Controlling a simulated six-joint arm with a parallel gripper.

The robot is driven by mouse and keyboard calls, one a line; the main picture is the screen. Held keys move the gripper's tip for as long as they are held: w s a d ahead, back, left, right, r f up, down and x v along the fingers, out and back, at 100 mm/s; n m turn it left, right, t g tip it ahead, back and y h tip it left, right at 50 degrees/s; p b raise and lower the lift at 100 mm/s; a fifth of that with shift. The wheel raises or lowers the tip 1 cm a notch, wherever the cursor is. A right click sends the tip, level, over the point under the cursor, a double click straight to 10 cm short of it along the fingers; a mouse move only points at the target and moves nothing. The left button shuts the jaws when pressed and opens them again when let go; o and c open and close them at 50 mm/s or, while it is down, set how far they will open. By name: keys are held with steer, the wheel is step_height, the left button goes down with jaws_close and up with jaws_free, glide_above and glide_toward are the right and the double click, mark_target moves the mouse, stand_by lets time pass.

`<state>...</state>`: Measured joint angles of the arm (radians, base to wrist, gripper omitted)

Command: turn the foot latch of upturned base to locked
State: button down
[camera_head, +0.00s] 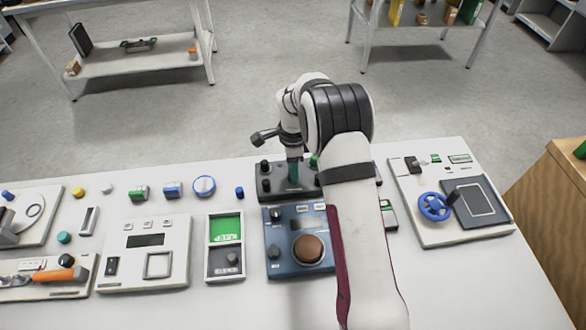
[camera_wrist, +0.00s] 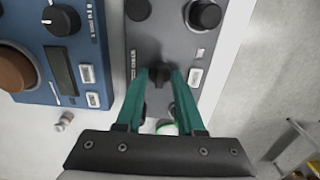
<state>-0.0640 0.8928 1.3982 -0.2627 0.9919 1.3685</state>
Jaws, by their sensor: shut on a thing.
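The upturned base (camera_head: 265,190) is a dark grey slab with black round feet at its corners, at the back middle of the table. It also shows in the wrist view (camera_wrist: 172,38). The foot latch (camera_wrist: 158,75) is a small black knob on the base, between my teal fingertips. My gripper (camera_wrist: 160,78) is shut on the latch from above. In the head view my gripper (camera_head: 293,178) is down on the base, and my arm covers the base's right part. The latch's exact angle is hard to read between the fingers.
A blue unit (camera_head: 285,250) with a brown dome (camera_head: 308,249) stands close in front of the base. A green-screened box (camera_head: 225,228) is to its left. A panel with a blue handwheel (camera_head: 434,206) stands to the right. The table's back edge lies just behind the base.

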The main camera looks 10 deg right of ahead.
steer(key=n, duration=1.4)
steer(key=shift+n, duration=1.9)
steer(key=c, duration=0.8)
jaws_free()
